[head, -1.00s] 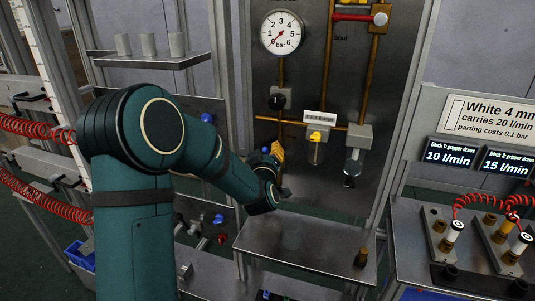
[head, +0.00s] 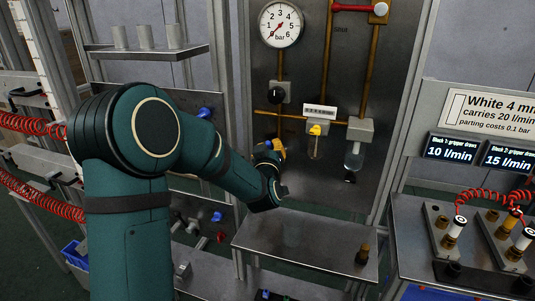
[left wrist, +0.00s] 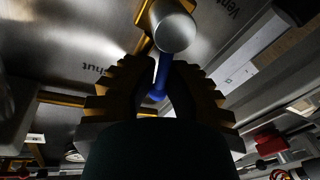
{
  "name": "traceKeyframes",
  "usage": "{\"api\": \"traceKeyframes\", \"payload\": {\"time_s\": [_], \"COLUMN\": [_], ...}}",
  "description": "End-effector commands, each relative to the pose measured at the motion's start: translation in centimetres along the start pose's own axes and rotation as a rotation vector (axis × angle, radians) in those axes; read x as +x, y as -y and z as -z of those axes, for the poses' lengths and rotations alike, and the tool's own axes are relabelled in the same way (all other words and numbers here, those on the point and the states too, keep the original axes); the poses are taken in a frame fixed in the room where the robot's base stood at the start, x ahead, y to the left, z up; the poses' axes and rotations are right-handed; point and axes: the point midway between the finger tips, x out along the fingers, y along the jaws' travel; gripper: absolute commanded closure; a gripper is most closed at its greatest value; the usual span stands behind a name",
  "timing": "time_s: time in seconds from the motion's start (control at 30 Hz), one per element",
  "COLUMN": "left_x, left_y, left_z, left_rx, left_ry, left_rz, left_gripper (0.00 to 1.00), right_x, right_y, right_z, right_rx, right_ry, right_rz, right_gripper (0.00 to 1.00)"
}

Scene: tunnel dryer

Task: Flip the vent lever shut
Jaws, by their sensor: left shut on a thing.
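My left gripper (head: 275,149) is at the lower left of the grey metal panel, its orange fingers small and partly behind my wrist. In the left wrist view, its ridged orange fingers (left wrist: 160,88) stand on both sides of a blue lever (left wrist: 162,76) and are shut on it. The lever hangs from a round grey metal body (left wrist: 172,28) on a brass pipe. The word "Vent" is printed on the panel to the right and part of "Shut" to the left. My right gripper is not in view.
A metal shelf (head: 300,243) juts out below. Red coiled hoses (head: 45,205) hang at the left.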

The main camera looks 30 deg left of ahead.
Motion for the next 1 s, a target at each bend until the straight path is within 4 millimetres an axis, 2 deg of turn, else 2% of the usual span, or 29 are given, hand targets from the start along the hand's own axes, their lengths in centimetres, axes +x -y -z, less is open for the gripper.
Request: {"api": "traceKeyframes", "payload": {"time_s": [0.2,0.5,1.0], "left_x": [-0.2,-0.3,-0.4], "left_y": [-0.7,-1.5,-1.8], "left_z": [-0.3,-0.4,-0.4], "left_rx": [0.158,0.323,0.393], "left_ry": [-0.032,-0.064,-0.077], "left_rz": [-0.022,-0.043,-0.052], "left_gripper": [1.0,1.0,1.0], "right_x": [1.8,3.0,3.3], "right_y": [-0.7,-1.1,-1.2], "right_z": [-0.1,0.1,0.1], "right_rx": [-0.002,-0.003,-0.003], "right_ry": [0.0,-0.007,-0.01], "right_rz": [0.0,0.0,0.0], "right_gripper": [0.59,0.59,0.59]}}
